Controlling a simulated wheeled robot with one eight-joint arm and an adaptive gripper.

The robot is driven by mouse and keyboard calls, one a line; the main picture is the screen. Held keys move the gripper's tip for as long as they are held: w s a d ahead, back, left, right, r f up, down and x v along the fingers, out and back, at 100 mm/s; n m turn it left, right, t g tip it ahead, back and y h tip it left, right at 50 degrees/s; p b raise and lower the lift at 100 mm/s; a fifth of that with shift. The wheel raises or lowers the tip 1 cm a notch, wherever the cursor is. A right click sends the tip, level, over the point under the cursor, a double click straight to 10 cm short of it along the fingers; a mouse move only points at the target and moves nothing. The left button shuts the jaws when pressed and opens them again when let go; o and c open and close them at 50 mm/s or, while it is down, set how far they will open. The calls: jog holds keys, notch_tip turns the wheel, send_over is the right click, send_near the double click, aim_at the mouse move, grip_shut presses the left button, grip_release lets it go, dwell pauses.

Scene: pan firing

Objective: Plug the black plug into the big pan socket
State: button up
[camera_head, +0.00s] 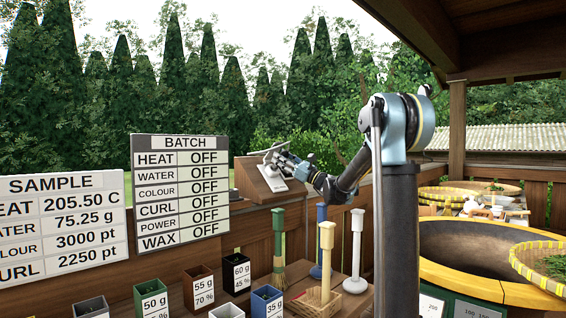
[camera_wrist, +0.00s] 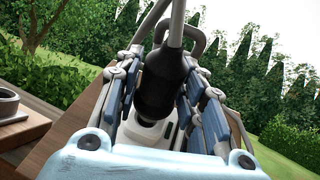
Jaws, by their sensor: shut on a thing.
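The black plug (camera_wrist: 160,85) sits between the blue-padded fingers of my gripper (camera_wrist: 168,95), which is shut on it. A pale cable and a grey loop rise from the plug's upper end. The plug's lower end meets a white socket fitting (camera_wrist: 150,131); I cannot tell how deep it is in. In the head view my gripper (camera_head: 284,164) is at the sloped wooden box (camera_head: 251,182) behind the rail, over a white plate (camera_head: 274,184). The plug is not clear there. The big pan (camera_head: 480,250) stands at the right.
A second round dark socket (camera_wrist: 7,103) is at the left edge of the wrist view. The batch board (camera_head: 180,187) stands left of the box. Small labelled tins (camera_head: 150,298) and upright tools (camera_head: 325,250) stand in front of it.

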jog(key=shift+w+a+f, duration=0.4)
jog(key=shift+a+f, duration=0.05)
jog(key=shift+f, duration=0.15)
jog(key=shift+w+a+f, duration=0.35)
jog(key=shift+a+f, duration=0.05)
jog(key=shift+f, duration=0.2)
dwell(0.5)
jog(key=o, duration=1.2)
jog(key=shift+c, duration=0.2)
jog(key=shift+d+f, duration=0.25)
jog(key=shift+d, duration=0.1)
jog(key=s+d, duration=0.5)
jog(key=d, duration=0.6)
jog(key=shift+s+d+f, duration=0.1)
jog(key=shift+s, duration=0.05)
